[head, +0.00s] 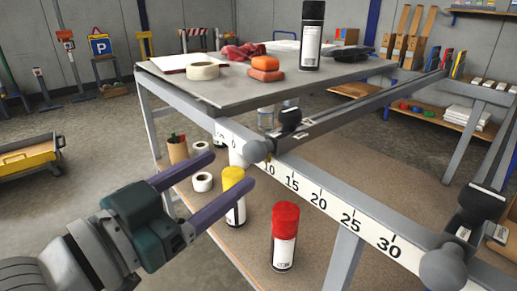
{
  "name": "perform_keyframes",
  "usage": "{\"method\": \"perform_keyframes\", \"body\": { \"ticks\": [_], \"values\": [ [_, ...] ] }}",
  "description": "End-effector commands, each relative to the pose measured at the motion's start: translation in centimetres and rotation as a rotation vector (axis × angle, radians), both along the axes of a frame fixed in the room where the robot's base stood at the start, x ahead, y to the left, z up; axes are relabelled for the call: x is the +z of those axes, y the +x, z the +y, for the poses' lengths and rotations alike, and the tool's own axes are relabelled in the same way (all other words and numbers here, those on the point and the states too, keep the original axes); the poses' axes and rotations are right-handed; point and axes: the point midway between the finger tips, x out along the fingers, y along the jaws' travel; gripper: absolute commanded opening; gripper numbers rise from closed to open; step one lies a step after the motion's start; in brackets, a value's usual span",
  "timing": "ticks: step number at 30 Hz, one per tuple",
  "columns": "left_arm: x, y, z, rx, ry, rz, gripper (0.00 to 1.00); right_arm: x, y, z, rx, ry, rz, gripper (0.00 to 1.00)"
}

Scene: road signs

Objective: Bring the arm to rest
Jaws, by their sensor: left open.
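My left gripper (217,188) shows in the lower left of the head view. Its two purple fingers are spread apart and point toward the workbench's near edge. Nothing is held between them. A yellow-capped spray can (235,206) on the lower shelf shows behind the nearer finger, which partly covers it; I cannot tell the exact gap. My right gripper is not in view.
The grey tabletop (225,92) carries a tape roll (202,71), orange blocks (265,68) and a black spray can (312,35). A ruled rail (330,205) runs along the front. A red-capped can (284,237) stands below. Floor at left is clear near a yellow cart (28,160).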

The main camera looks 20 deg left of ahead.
Motion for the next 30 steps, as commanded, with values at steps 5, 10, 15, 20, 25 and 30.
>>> {"method": "perform_keyframes", "body": {
  "ticks": [5, 10, 15, 20, 25, 30],
  "values": [
    [0.0, -1.5, 0.7, 0.001, 0.0, 0.0, 0.74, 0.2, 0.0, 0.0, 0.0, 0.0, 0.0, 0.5],
    [0.0, -1.8, 0.8, 0.0, 0.0, 0.0, 0.74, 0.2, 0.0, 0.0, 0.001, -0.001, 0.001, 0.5],
    [0.0, -1.8, 0.8, 0.0, 0.0, 0.0, 0.74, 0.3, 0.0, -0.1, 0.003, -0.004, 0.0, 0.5],
    [1.0, -2.2, 0.0, 0.0, 0.013, 0.075, 0.74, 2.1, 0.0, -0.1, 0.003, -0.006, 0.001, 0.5],
    [3.2, -4.6, -1.3, 0.021, 0.074, 0.337, 0.74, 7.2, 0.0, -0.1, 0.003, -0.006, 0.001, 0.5],
    [5.5, -9.4, -0.3, 0.099, 0.157, 0.67, 0.74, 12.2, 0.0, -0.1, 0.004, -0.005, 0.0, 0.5]
  ]
}}
